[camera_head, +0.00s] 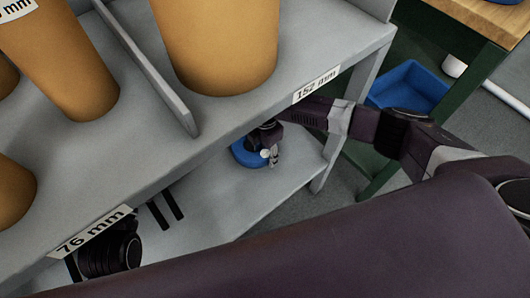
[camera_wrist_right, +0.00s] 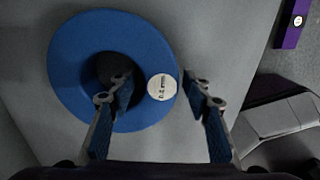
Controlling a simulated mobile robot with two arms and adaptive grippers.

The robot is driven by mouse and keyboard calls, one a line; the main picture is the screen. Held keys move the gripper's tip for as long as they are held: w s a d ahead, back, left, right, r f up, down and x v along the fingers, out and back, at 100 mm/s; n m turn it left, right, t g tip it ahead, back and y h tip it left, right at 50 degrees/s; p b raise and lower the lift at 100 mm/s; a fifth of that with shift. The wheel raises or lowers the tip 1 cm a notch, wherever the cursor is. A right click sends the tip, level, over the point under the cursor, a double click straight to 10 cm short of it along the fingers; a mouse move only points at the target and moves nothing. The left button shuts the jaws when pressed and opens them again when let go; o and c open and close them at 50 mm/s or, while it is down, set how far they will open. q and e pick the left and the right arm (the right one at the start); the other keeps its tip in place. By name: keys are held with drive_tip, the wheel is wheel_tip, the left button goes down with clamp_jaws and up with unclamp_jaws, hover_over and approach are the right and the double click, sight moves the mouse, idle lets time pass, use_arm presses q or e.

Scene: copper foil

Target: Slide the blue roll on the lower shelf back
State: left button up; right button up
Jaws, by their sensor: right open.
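The blue roll (camera_head: 247,153) lies on the lower shelf (camera_head: 225,192), partly hidden by the upper shelf's edge and my right gripper (camera_head: 270,153). In the right wrist view the blue roll (camera_wrist_right: 75,70) is a flat ring with a dark centre hole and a round white label (camera_wrist_right: 161,87) at its right side. My right gripper (camera_wrist_right: 157,82) is open. One finger overlaps the hole and the other lies just outside the right rim; contact cannot be told. A dark ribbed part (camera_head: 108,255) at lower left seems to be my left arm; its jaws cannot be made out.
Large orange-brown rolls (camera_head: 215,45) stand on the upper shelf (camera_head: 150,165), split by a grey divider (camera_head: 150,70). Its front edge overhangs the lower shelf. A shelf post (camera_head: 325,165) is right of the blue roll. A blue bin (camera_head: 410,85) and a wooden bench (camera_head: 470,22) are beyond.

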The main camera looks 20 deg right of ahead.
drive_tip(key=shift+c, duration=0.3)
clamp_jaws()
idle(0.3)
